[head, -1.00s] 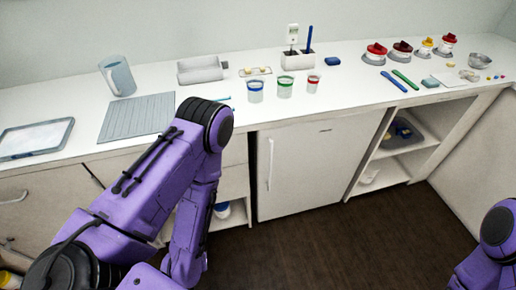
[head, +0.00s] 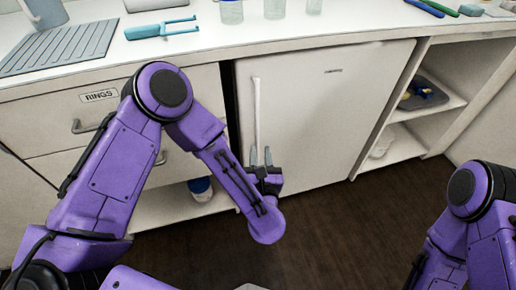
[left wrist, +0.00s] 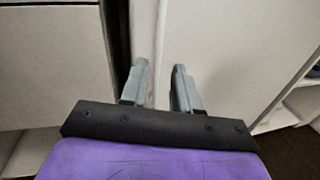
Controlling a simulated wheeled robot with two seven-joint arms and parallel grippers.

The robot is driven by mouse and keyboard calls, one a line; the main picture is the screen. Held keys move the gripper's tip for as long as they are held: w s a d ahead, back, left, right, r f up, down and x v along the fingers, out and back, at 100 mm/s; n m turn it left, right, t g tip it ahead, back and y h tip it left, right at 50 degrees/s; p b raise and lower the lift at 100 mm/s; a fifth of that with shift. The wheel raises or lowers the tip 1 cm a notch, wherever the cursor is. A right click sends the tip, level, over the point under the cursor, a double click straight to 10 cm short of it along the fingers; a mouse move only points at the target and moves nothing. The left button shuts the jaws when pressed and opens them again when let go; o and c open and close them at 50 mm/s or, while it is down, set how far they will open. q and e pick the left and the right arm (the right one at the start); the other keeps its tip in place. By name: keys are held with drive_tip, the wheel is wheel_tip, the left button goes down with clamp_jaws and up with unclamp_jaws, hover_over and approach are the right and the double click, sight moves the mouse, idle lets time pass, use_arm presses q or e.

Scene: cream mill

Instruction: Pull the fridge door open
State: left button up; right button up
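The white fridge door (head: 325,125) is closed, flush under the counter in the head view. Its vertical bar handle (head: 257,105) is on the door's left side. My left gripper (head: 261,156) is at the handle's lower end, its two grey fingers pointing up and apart. In the left wrist view the fingers (left wrist: 160,80) are open, with a pale vertical strip, seemingly the handle (left wrist: 161,40), between them. Contact with the handle cannot be made out. Of my right arm only purple links show; its gripper is out of view.
Drawers, one labelled RINGS (head: 98,96), and a low shelf (head: 165,208) are left of the fridge. An open shelf unit (head: 440,105) stands right. The counter (head: 350,22) overhangs above. The dark floor (head: 330,235) in front is clear.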

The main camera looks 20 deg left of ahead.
sight(258, 129)
use_arm(q)
drive_tip(key=shift+n+y, duration=0.3)
drive_tip(key=shift+n, duration=0.4)
drive_tip(key=x, duration=1)
drive_tip(key=shift+w+r, duration=0.1)
drive_tip(key=shift+w, duration=0.2)
clamp_jaws()
